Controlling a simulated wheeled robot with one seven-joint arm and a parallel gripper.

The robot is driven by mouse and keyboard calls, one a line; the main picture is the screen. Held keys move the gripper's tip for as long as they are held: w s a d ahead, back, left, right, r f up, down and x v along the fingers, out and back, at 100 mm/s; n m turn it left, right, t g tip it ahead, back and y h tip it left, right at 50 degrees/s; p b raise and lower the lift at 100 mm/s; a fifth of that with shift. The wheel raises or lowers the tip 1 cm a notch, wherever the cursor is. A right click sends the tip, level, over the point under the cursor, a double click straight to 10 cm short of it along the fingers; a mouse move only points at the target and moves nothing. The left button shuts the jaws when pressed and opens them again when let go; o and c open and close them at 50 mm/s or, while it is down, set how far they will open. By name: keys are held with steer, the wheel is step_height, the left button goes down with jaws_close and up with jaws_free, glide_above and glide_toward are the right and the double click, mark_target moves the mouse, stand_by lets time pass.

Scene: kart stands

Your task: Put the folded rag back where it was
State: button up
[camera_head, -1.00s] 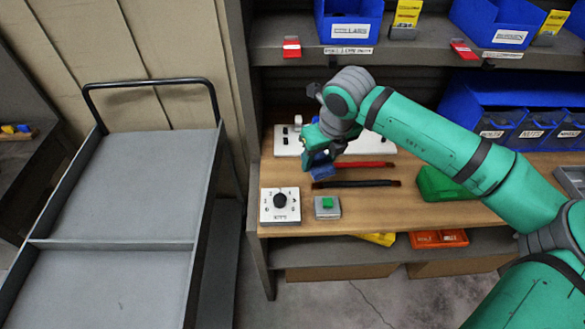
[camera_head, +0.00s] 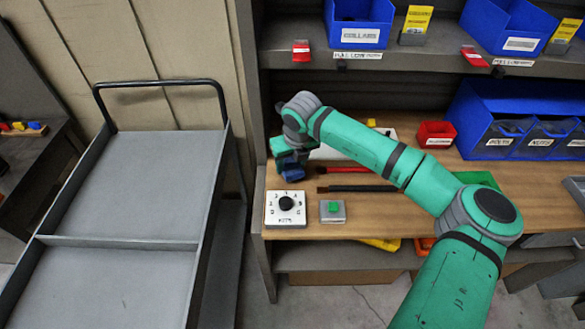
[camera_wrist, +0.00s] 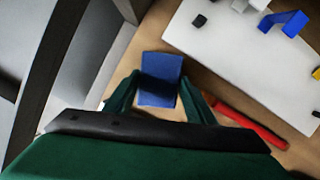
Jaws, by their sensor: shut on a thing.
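The folded rag (camera_head: 292,170) is blue and hangs from my gripper (camera_head: 288,158) above the left end of the wooden bench top. In the wrist view the rag (camera_wrist: 160,80) sits between the two green fingers of my gripper (camera_wrist: 160,98), which are shut on it. The height of the rag above the bench is hard to tell. My forearm hides part of the bench behind it.
A dial box (camera_head: 285,208) and a green-button box (camera_head: 332,211) stand at the bench front. Red (camera_head: 342,170) and dark (camera_head: 355,189) brushes or tools lie to the right. A white board (camera_wrist: 240,60) lies behind. A grey cart (camera_head: 120,245) stands left.

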steer(key=shift+f, duration=1.1)
steer(key=shift+f, duration=0.15)
steer(key=o, duration=1.4)
